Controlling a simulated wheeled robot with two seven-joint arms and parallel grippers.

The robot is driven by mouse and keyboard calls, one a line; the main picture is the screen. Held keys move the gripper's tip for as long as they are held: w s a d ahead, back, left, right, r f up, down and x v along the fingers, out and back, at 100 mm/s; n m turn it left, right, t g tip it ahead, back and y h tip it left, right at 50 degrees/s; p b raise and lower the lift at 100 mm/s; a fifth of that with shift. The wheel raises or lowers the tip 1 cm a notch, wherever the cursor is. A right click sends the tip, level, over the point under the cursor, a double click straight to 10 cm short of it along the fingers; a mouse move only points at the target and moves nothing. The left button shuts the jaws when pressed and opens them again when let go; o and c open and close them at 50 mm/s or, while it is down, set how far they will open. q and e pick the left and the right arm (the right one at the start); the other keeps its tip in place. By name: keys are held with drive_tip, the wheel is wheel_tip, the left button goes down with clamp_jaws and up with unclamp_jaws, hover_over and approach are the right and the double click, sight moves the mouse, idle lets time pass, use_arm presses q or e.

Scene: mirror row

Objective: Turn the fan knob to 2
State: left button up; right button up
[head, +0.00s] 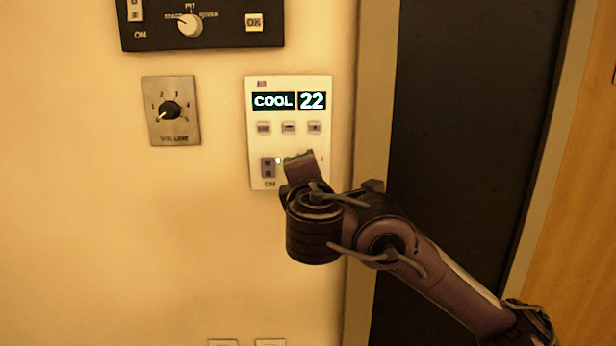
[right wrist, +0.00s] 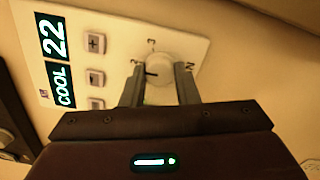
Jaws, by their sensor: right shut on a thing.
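The white panel (head: 290,90) on the wall reads COOL 22; it also shows in the right wrist view (right wrist: 115,45), turned on its side. Its round white fan knob (right wrist: 156,70) sits between the two fingers of my right gripper (right wrist: 160,85), which is shut on it. A short dark pointer line on the knob faces the button side of the panel. A 3 shows beside the knob; another mark by the far finger is unclear. In the head view my right gripper (head: 300,165) covers the knob. My left gripper is not in view.
A metal plate with a black knob (head: 169,110) is left of the panel. A black panel with a white knob (head: 188,25) is above. A small ON switch (head: 267,167) is close to my gripper. A dark door (head: 470,120) stands at the right.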

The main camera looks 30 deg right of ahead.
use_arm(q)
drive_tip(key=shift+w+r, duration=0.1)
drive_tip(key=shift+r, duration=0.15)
use_arm(e)
drive_tip(key=shift+f, duration=0.1)
drive_tip(key=o, duration=1)
drive_tip(key=shift+c, duration=0.2)
drive_tip(key=shift+s, duration=0.1)
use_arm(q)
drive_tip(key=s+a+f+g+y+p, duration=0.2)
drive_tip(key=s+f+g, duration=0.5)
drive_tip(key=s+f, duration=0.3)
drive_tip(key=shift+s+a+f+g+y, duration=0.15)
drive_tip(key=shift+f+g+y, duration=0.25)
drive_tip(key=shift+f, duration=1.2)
use_arm(e)
drive_tip(key=v, duration=0.7)
drive_tip(key=shift+s+a, duration=0.2)
drive_tip(key=shift+s, duration=0.1)
